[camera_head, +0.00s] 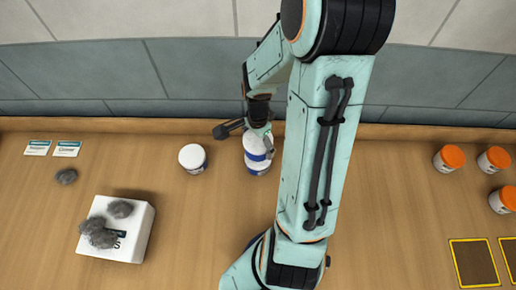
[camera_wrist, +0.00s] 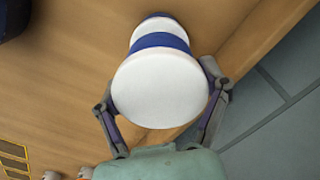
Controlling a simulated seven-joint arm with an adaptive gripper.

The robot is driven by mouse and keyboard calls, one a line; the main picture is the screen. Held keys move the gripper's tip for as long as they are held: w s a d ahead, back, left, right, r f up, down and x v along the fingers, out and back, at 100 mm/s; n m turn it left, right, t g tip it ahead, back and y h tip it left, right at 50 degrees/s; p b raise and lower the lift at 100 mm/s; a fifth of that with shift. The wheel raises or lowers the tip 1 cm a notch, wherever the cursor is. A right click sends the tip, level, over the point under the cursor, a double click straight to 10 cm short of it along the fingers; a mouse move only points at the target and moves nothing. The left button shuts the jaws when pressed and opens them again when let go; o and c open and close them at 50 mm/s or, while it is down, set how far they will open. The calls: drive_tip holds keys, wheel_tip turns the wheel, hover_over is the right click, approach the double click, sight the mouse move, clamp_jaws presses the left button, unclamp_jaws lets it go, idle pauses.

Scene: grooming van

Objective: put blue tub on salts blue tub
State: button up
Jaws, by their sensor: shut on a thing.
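My gripper (camera_wrist: 160,78) is shut on a blue tub with a white lid (camera_wrist: 160,97), one finger on each side of it. In the head view this held tub (camera_head: 255,146) is upright or nearly so, right above a second blue tub (camera_head: 258,168). The lower tub also shows past the held one in the wrist view (camera_wrist: 157,26), mostly hidden. I cannot tell whether the two tubs touch. Another white-lidded tub (camera_head: 193,158) with a blue band stands apart to the left. Which tub is the salts one cannot be read.
A white box (camera_head: 130,245) with grey fluffy clumps on top stands at front left. Another clump (camera_head: 66,177) and two cards (camera_head: 52,148) lie behind it. Several orange-lidded jars (camera_head: 453,157) and yellow-edged dark mats (camera_head: 474,262) are at right. A tiled wall bounds the back.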

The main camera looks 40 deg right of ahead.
sight(258, 150)
drive_tip(key=shift+f, duration=1.55)
drive_tip(key=shift+f, duration=0.15)
drive_tip(key=o, duration=1.2)
wheel_tip(258, 150, up, 12)
drive_tip(key=shift+r, duration=0.15)
drive_tip(key=s+a+r+n, duration=0.3)
drive_tip(key=s+a+n, duration=0.2)
drive_tip(key=a+n, duration=0.3)
drive_tip(key=s+a+r+n, duration=0.3)
drive_tip(key=s+a+n, duration=0.2)
drive_tip(key=a+n, duration=0.3)
drive_tip(key=n, duration=0.3)
drive_tip(key=shift+a+y, duration=0.35)
drive_tip(key=shift+y, duration=0.05)
